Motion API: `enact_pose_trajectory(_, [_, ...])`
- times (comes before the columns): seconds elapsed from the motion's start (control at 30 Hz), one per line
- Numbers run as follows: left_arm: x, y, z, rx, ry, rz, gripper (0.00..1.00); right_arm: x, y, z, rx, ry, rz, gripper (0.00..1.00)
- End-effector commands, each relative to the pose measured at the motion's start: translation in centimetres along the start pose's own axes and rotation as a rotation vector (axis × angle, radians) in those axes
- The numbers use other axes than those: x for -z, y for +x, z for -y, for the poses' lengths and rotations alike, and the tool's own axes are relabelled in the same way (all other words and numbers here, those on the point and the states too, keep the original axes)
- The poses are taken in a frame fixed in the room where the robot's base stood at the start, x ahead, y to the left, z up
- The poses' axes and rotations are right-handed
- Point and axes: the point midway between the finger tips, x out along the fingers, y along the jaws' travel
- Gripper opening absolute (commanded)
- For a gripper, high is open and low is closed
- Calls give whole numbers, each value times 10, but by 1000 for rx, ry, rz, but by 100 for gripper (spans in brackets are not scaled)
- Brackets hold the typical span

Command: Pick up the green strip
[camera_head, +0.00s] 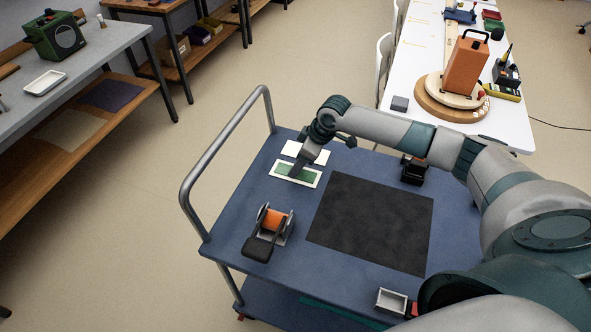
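The green strip (285,168) lies in a shallow white tray (312,184) near the far left part of the blue cart top. My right arm comes in from the right, and its gripper (296,172) points down at the strip, with the dark fingertips over or touching it. I cannot tell whether the fingers are open or shut, or whether they touch the strip. The fingers hide part of the strip. My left gripper is not in view.
The cart (232,222) also holds a white card or tray (291,148), a dark mat (370,222), an orange spool on a stand (272,222), a black device (413,172) and a small grey box (391,301). A metal handle (222,140) rises at the cart's left.

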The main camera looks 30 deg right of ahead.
Motion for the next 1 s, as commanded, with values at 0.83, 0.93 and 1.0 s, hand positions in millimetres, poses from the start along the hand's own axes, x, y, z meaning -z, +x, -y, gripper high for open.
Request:
enact_pose_trajectory(0.83, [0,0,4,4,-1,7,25,0,6,0,-1,0,-1,1])
enact_pose_trajectory(0.93, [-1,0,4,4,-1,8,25,0,6,0,-1,0,-1,1])
enact_pose_trajectory(1.0, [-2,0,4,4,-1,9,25,0,6,0,-1,0,-1,1])
